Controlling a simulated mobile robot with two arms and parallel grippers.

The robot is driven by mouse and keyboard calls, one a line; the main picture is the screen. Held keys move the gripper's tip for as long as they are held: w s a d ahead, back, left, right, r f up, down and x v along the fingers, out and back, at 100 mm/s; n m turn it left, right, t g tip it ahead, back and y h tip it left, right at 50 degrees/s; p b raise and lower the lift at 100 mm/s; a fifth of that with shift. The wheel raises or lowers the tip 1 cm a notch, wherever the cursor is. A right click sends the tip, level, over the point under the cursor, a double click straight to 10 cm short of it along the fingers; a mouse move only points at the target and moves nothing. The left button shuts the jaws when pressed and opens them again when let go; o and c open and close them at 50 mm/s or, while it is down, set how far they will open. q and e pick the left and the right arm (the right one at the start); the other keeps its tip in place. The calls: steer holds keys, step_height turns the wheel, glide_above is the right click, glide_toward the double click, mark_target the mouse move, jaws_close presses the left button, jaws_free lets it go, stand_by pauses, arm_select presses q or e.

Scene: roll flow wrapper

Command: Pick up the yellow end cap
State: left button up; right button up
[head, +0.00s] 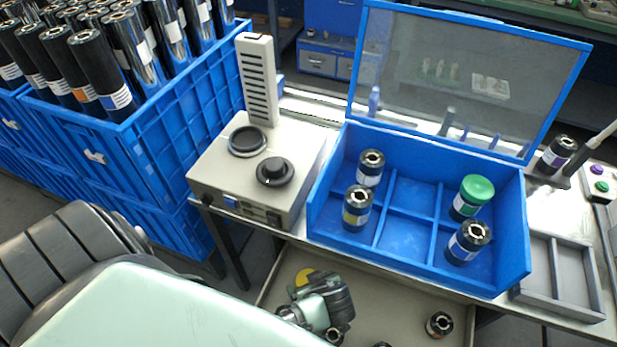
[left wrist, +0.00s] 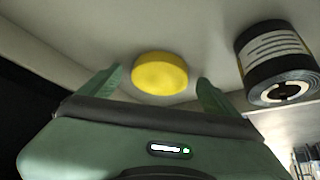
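The yellow end cap (head: 303,277) lies in the grey tray (head: 390,322) below the bench, partly hidden behind my left gripper (head: 322,298) in the head view. In the left wrist view the yellow end cap (left wrist: 160,74) is a round disc between the two green fingertips of my left gripper (left wrist: 161,76). The fingers are spread, with a visible gap on each side of the cap. I cannot tell how far the cap is beyond the fingertips. My right gripper is not in view.
A black roll with a white label (left wrist: 275,65) lies close to the right finger. Another roll (head: 439,325) lies in the tray. The blue box (head: 415,262) above holds several rolls, one with a green cap (head: 478,188). A grey device (head: 225,180) stands beside it.

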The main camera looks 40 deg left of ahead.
arm_select(q)
steer(key=c, duration=1.3)
